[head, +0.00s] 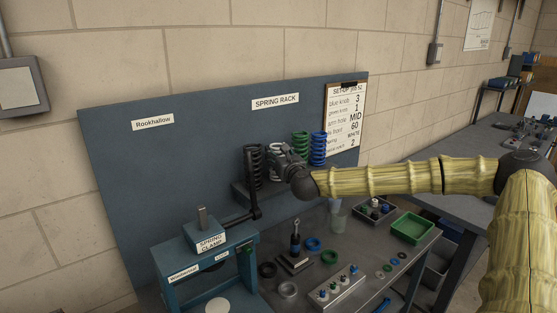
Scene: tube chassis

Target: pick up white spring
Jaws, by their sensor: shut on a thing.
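The white spring (273,149) stands at the spring rack on the blue panel, between a black spring and a green spring. Only its upper left part shows; my gripper hides most of it. My gripper (280,164) is at the white spring, reaching in from the right, and is shut on it. The fingertips are small and partly hidden in the head view. I cannot tell whether the spring is lifted off its shelf.
A black spring (254,166) stands close on the left, with a green spring (300,147) and a blue spring (319,148) on the right. The spring clamp (208,237) is at front left. Rings, a knob block (336,287) and a green tray (412,229) occupy the bench.

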